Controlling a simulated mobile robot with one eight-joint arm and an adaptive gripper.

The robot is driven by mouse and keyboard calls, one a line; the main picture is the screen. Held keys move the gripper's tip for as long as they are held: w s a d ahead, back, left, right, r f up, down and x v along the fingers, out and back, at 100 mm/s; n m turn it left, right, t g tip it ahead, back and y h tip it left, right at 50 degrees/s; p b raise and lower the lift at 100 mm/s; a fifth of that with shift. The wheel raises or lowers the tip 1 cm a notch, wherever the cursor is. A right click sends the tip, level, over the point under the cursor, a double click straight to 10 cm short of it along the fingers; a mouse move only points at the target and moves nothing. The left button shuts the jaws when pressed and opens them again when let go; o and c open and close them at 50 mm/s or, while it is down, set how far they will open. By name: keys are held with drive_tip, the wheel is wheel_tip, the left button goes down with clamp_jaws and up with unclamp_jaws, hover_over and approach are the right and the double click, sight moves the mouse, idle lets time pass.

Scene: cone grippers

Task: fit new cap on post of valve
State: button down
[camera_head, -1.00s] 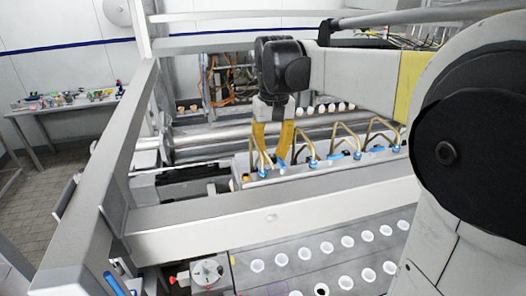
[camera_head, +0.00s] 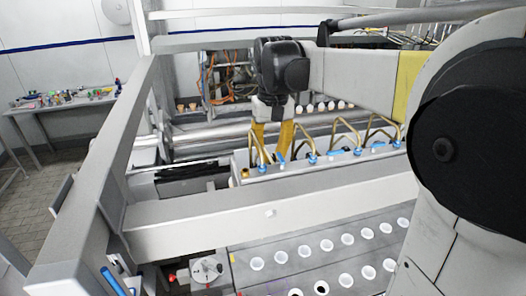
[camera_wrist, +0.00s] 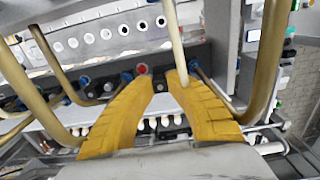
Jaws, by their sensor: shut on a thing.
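My gripper (camera_head: 268,158) has yellow fingers that point down at the valve row, just behind the front beam. In the wrist view my gripper (camera_wrist: 157,74) shows its fingers drawn together at the tips. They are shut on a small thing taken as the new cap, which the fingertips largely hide. A red piece (camera_wrist: 142,68) shows right by the left fingertip; I cannot tell whether it is held or lies behind. Several valves with blue caps (camera_head: 357,155) and bent brass tubes stand in the row. The target post cannot be made out, nor whether the cap touches it.
Brass tubes (camera_wrist: 268,60) rise close on both sides of my gripper. A grey beam (camera_head: 270,213) crosses in front of the valve row. A panel with white cups (camera_head: 326,245) lies nearer. A cluttered side table (camera_head: 65,102) stands far left.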

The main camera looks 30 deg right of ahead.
drive_tip(key=shift+f+b, duration=0.55)
drive_tip(key=shift+f, duration=0.3)
idle(0.6)
drive_tip(key=c, duration=1)
unclamp_jaws()
drive_tip(key=shift+o, duration=0.2)
drive_tip(key=shift+r, duration=0.2)
drive_tip(key=shift+r+p, duration=1.7)
drive_tip(key=shift+r, duration=0.65)
